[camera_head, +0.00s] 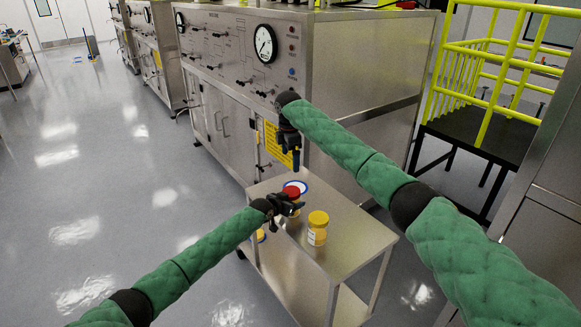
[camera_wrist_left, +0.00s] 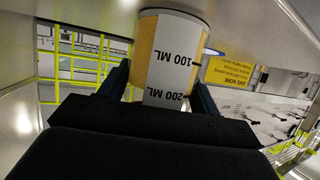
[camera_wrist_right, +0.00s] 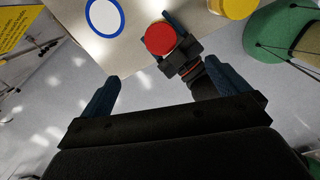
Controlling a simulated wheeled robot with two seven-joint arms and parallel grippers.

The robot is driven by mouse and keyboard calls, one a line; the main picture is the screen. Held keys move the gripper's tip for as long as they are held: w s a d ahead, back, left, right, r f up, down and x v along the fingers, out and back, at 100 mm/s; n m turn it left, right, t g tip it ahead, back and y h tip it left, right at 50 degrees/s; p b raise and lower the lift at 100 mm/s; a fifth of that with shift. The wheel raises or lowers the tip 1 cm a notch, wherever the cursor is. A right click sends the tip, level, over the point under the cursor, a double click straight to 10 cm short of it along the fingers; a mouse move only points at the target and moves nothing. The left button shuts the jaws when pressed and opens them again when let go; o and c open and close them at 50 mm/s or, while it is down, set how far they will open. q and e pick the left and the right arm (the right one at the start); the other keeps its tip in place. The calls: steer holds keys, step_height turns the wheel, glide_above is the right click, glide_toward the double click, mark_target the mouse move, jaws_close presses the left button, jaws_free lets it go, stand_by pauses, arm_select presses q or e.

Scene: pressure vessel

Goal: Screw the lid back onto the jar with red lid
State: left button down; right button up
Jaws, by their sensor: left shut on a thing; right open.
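The jar with the red lid (camera_head: 292,192) stands at the far left part of the metal cart top. My left gripper (camera_head: 284,204) is shut on its body, and the left wrist view shows the labelled yellow jar (camera_wrist_left: 172,60) between the fingers. The red lid (camera_wrist_right: 160,38) sits over this jar in the right wrist view; whether it is threaded on cannot be told. My right gripper (camera_head: 290,158) hangs above and behind the jar, pointing down. It is open and empty, with the red lid ahead of its fingers (camera_wrist_right: 152,88).
A yellow-lidded jar (camera_head: 318,228) stands to the right on the cart (camera_head: 345,235). Another yellow jar (camera_head: 260,235) is partly hidden behind my left arm. A blue-rimmed white disc (camera_wrist_right: 104,17) lies flat by the red-lidded jar. A steel cabinet with gauges (camera_head: 360,65) stands behind.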

steer(key=shift+r, duration=0.65)
arm_select(q)
steer(key=shift+c, duration=1.2)
jaws_free()
steer(key=shift+s+a, duration=0.3)
steer(key=shift+s, duration=0.1)
steer(key=shift+b+v, duration=1.1)
steer(key=shift+v, duration=2.3)
arm_select(e)
steer(key=shift+f, duration=1.1)
arm_select(q)
steer(key=shift+r, duration=0.15)
